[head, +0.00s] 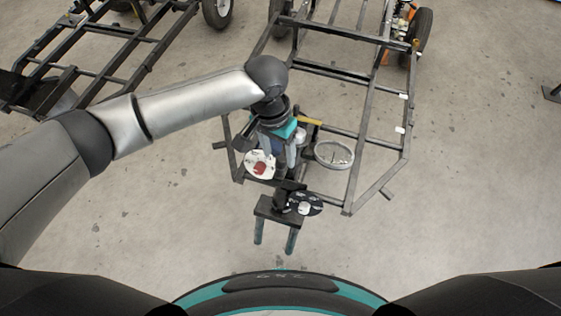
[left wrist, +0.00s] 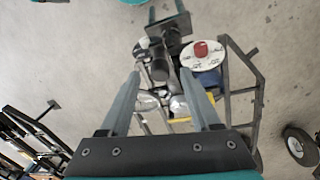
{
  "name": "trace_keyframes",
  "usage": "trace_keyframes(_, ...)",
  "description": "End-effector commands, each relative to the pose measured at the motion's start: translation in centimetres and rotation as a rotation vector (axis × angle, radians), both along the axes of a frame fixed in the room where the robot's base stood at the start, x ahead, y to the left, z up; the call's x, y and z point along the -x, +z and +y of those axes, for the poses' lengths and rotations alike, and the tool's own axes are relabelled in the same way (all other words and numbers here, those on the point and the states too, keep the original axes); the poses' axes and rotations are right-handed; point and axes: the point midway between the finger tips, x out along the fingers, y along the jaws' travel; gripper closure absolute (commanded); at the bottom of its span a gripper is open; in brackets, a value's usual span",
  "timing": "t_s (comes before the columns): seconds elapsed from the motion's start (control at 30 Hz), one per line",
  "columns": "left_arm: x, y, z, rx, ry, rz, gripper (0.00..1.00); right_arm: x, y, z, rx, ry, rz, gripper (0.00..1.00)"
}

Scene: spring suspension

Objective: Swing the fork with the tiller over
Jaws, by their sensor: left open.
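The fork (head: 280,210) is a dark bracket with two teal-tipped prongs at the near end of the frame. It also shows at the top of the left wrist view (left wrist: 172,35). A dark upright post, which may be the tiller, (left wrist: 158,68) stands behind it. My left gripper (head: 284,158) is above the post, pointing down. In the left wrist view its two fingers (left wrist: 158,82) are apart, with the post's end seen between their tips. I cannot tell whether they touch it. The gripper partly hides the post in the head view. My right gripper is out of view.
A white disc with a red knob (head: 259,171) and a dark disc with a white knob (head: 313,206) flank the post. A round tray (head: 333,163) sits on the dark tube frame (head: 371,143). Another frame (head: 124,42) stands at upper left.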

Motion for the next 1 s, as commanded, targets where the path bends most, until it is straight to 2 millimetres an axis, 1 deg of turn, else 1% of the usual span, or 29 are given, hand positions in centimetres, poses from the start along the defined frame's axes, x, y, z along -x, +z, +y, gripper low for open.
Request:
trace_keyframes(0.03,0.1,-1.1,-0.1,-0.002,0.001,0.003,0.36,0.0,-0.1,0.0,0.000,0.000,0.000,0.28)
trace_keyframes(0.1,0.2,-2.3,-0.2,-0.002,0.002,0.001,0.36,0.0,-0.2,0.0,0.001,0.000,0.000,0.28)
trace_keyframes(0.2,0.2,-3.7,-0.3,-0.001,0.000,0.001,0.36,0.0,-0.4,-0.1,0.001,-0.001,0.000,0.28)
trace_keyframes(0.3,0.3,-4.6,-0.4,0.000,0.000,0.000,0.36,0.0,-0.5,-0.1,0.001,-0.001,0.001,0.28)
trace_keyframes(0.43,0.3,-5.1,-0.4,-0.001,0.000,-0.001,0.36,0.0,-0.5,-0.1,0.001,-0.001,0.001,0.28)
trace_keyframes(0.67,0.3,-5.1,-0.4,0.000,0.000,0.000,0.36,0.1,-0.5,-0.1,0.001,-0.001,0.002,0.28)
trace_keyframes(0.77,0.3,-5.1,-0.4,0.000,0.000,0.000,0.45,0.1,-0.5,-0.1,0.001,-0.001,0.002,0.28)
trace_keyframes(1.0,0.3,-5.1,-0.4,0.001,0.000,-0.001,0.72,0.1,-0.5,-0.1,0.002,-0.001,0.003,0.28)
